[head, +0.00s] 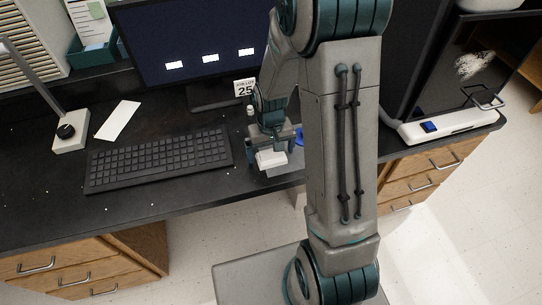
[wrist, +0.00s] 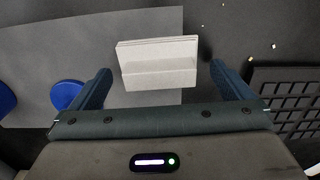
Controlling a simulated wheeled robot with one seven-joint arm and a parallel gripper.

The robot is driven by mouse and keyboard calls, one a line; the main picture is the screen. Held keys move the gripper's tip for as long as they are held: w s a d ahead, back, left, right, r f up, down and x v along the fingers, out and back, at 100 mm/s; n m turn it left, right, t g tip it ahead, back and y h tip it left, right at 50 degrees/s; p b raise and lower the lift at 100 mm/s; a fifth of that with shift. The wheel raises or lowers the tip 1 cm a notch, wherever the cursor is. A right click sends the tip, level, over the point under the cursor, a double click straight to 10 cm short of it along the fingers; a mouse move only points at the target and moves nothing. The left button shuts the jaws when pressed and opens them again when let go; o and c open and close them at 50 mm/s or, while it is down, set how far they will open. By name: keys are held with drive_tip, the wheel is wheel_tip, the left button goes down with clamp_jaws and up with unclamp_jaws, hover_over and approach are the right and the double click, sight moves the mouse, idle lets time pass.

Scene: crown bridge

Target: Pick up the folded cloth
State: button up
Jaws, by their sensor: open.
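The folded cloth (wrist: 158,62) is a small pale, off-white block with layered edges, lying on a grey sheet (wrist: 60,35) in the wrist view. It also shows in the head view (head: 271,159), at the desk's front edge, just right of the keyboard. My gripper (wrist: 160,76) is open, with one blue finger on either side of the cloth. Gaps show between the fingers and the cloth. In the head view my gripper (head: 270,152) is pointed down over the cloth.
A black keyboard (head: 158,158) lies left of the gripper. Blue round things (wrist: 67,94) lie beside the cloth. A monitor (head: 190,40) stands behind, with a "25" card (head: 245,88) near it. A lamp base (head: 72,132) and a white card (head: 118,120) are farther left.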

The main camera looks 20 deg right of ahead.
drive_tip(key=c, duration=1)
drive_tip(key=shift+r, duration=0.15)
drive_tip(key=shift+c, duration=0.2)
drive_tip(key=shift+r, duration=0.25)
wheel_tip(320, 180, up, 4)
drive_tip(key=shift+f, duration=0.2)
drive_tip(key=s+d+r, duration=0.6)
drive_tip(key=d, duration=0.4)
drive_tip(key=shift+r, duration=0.35)
